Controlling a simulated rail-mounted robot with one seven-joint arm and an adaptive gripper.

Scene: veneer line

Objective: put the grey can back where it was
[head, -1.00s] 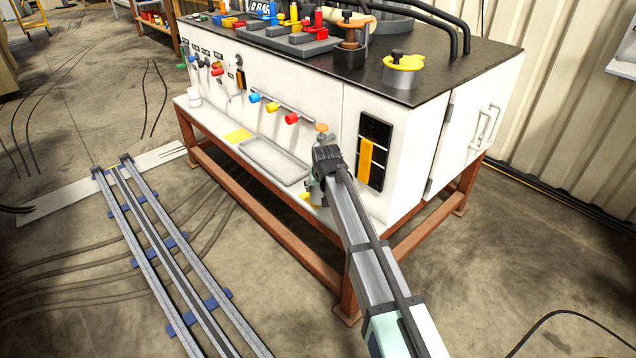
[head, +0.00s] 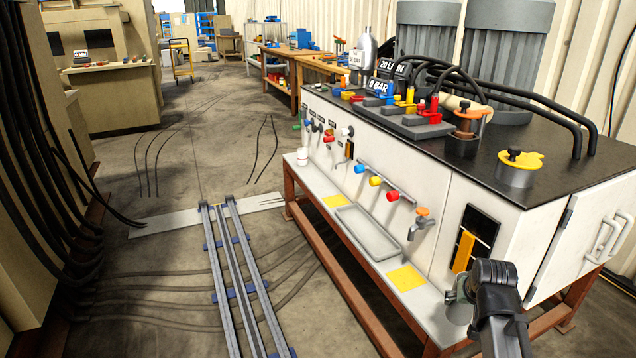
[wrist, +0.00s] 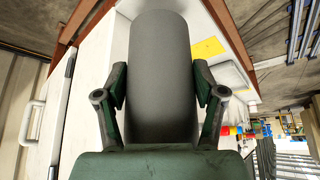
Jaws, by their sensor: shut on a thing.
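The grey can (wrist: 160,75) fills the middle of the wrist view, between the two green fingers of my gripper (wrist: 160,95), which is shut on it. In the head view my gripper (head: 468,292) is at the right end of the cabinet's white front ledge, and part of the can (head: 458,311) shows below and left of the dark wrist. The can is to the right of the near yellow square (head: 405,278), apart from it. I cannot tell whether its base touches the ledge. A second yellow square (head: 335,201) lies farther along the ledge; both squares are bare.
A shallow grey tray (head: 367,232) lies on the ledge between the yellow squares. An orange-handled tap (head: 420,222) juts out above the near square. A yellow lever on a black panel (head: 464,250) is close behind my gripper. A white cup (head: 302,156) stands at the far end.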

